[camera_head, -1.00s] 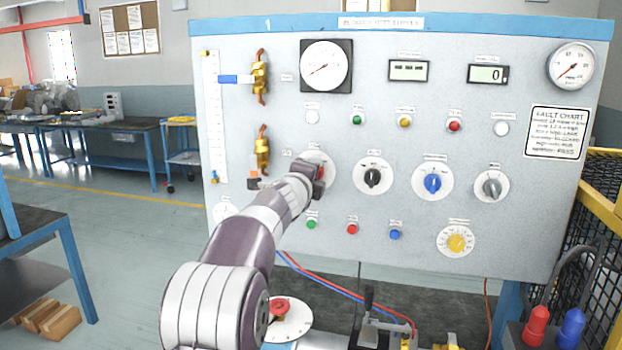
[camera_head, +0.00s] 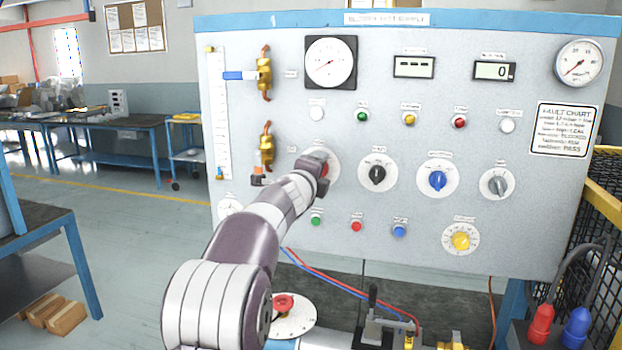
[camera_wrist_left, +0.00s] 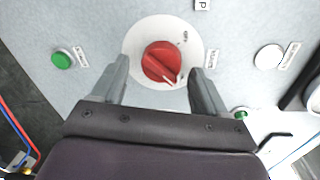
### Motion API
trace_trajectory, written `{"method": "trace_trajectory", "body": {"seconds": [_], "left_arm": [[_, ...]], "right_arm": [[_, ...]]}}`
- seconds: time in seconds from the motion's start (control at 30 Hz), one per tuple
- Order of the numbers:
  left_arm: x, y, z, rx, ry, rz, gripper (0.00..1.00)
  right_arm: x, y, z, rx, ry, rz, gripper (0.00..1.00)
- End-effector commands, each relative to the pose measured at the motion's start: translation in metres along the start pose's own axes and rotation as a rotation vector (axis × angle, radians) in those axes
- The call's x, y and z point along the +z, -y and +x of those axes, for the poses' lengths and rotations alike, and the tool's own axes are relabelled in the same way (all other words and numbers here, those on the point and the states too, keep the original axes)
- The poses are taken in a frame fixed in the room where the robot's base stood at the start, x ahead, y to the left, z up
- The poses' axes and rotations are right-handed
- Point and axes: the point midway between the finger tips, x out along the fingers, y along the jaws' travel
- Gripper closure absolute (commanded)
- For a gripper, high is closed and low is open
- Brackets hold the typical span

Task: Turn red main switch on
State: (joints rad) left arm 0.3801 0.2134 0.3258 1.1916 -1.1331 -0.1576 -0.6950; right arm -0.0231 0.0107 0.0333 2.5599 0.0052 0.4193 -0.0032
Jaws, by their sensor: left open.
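The red main switch (camera_wrist_left: 161,63) is a round red knob with a pale pointer mark, on a white disc (camera_wrist_left: 140,40) on the panel. In the left wrist view it sits between and just beyond the fingertips of my left gripper (camera_wrist_left: 158,75), which is open with a finger on each side. I cannot tell whether the fingers touch the knob. My right gripper is in neither view.
The grey panel (camera_head: 290,215) holds a black knob (camera_head: 377,174), a blue knob (camera_head: 437,181), a grey knob (camera_head: 497,186) and a yellow dial (camera_head: 460,240). A red emergency button (camera_head: 283,303) stands below. Brass valves (camera_head: 265,150) are left of the switch.

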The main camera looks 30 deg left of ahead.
Motion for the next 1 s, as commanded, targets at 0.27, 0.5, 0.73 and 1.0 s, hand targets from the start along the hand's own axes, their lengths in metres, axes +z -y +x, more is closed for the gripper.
{"method": "trace_trajectory", "body": {"seconds": [0.27,0.5,0.73,1.0], "left_arm": [[0.0,-0.001,-0.063,-0.003,0.002,0.001,0.26],[0.0,0.0,-0.112,-0.002,0.001,0.0,0.26],[-0.001,0.0,-0.122,-0.002,0.0,0.001,0.26],[-0.001,0.0,-0.121,-0.002,0.0,0.001,0.26]], "right_arm": [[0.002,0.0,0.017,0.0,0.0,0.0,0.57],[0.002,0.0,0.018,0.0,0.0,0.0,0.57],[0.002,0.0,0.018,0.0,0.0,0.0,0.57],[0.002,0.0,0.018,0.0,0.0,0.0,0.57]]}}
